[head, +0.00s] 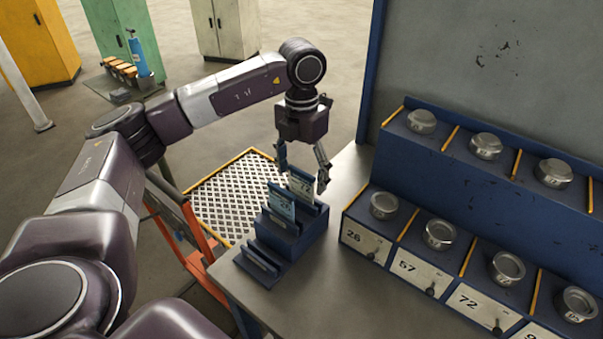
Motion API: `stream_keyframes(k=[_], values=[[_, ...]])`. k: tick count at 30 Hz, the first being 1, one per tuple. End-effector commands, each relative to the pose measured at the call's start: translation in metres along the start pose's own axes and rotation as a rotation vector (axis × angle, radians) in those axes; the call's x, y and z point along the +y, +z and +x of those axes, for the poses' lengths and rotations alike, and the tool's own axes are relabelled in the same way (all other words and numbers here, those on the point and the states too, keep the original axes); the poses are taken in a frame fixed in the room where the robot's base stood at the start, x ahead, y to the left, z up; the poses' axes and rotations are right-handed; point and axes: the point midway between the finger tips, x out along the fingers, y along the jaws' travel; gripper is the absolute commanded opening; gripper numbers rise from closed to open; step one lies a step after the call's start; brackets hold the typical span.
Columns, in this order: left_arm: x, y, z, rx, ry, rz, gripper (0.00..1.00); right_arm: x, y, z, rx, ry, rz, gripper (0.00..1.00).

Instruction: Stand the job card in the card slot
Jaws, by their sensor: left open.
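My left gripper (302,179) points down over the back of a blue stepped card rack (287,238) on the table. Its fingers are apart, one on each side of a pale card with a blue edge (301,187). That card stands upright in the rear part of the rack; I cannot tell whether the fingers touch it. A second, bluer card (281,202) stands in front of it. The front step of the rack shows a slot with no tall card. The card numbers are too small to read surely. My right gripper is not in view.
A blue two-tier rack (460,185) with several metal cups and numbered labels stands to the right. A grey panel (490,70) rises behind it. The table (335,295) is clear in front.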

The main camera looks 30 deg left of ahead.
Motion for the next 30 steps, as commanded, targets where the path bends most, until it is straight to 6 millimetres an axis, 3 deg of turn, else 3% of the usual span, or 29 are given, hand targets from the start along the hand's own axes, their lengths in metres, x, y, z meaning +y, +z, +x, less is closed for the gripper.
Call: stream_keyframes(k=[5,16,24,30], values=[[0.000,0.001,-0.015,-0.004,-0.001,-0.001,0.72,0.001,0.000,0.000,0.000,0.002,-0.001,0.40],[-0.001,0.001,-0.096,-0.005,-0.001,0.001,0.72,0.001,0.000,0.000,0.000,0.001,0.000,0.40],[0.000,0.001,-0.117,-0.002,0.000,0.000,0.72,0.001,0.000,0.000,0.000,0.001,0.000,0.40],[0.000,0.000,-0.120,0.001,0.000,0.000,0.72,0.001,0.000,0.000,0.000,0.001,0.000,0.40]])
